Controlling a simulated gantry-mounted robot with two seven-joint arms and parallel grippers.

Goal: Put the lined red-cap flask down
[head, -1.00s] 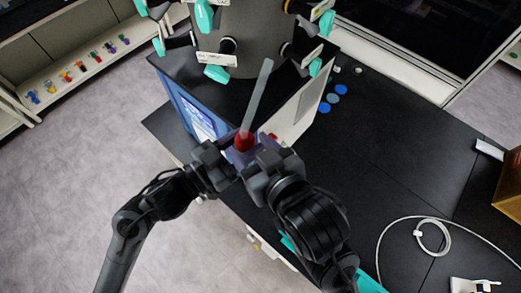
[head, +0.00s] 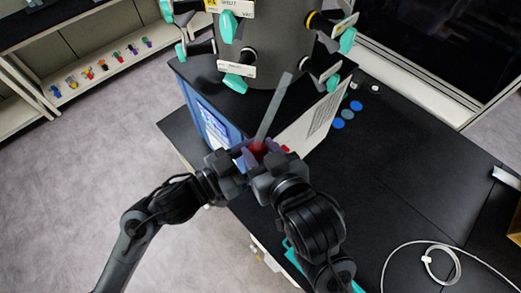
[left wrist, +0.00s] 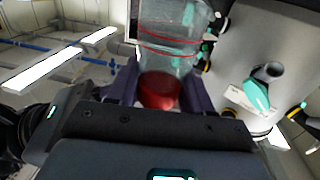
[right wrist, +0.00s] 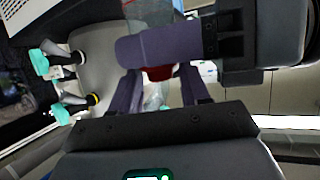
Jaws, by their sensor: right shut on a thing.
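The flask is a clear tube (head: 272,108) with a red cap (head: 258,149), held tilted with its cap end toward me in front of the freeze dryer. In the left wrist view, the clear flask (left wrist: 172,40) has thin red lines around it. My right gripper (right wrist: 160,88) is shut on the flask at its red cap (right wrist: 158,72). My left gripper (left wrist: 158,95) has its fingers spread on either side of the same cap and looks open. A purple finger crosses part of the cap in the right wrist view.
The freeze dryer's grey drum (head: 268,40) carries several valves with teal handles (head: 238,83). Blue discs (head: 348,113) lie on the black bench (head: 390,165) right of it. A white cable (head: 430,246) lies at the lower right. The bench between is clear.

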